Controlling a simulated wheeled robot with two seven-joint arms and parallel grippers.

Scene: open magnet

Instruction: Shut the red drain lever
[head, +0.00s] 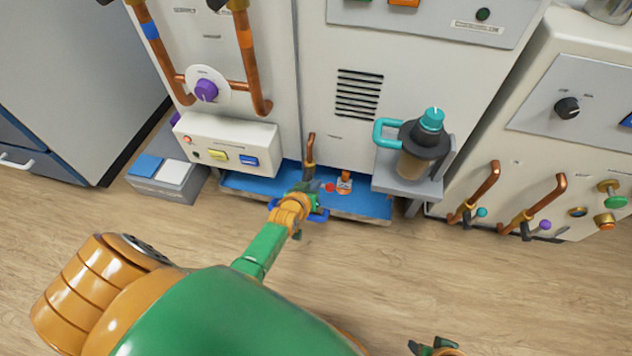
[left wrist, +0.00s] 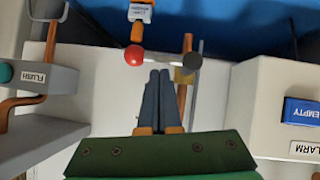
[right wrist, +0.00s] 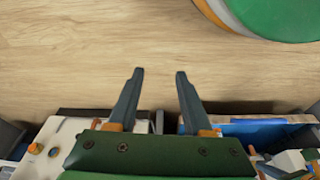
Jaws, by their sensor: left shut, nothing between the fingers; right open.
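The red ball end of the drain lever (head: 329,187) is low in front of the middle cabinet, above the blue tray. My left gripper (head: 316,188) is shut and empty. Its fingertips (left wrist: 159,73) are close beside the red ball, to its right in the left wrist view; I cannot tell if they touch. My right gripper (right wrist: 159,73) is open and empty over the wood floor; part of it shows at the bottom of the head view (head: 435,346).
A copper pipe (left wrist: 187,95) with a dark round end stands close right of my left fingertips. A grey shelf with a teal-handled jug (head: 412,160) is right of the lever. A white box with yellow and blue buttons (head: 227,143) is left. The blue tray (head: 365,204) lies below.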

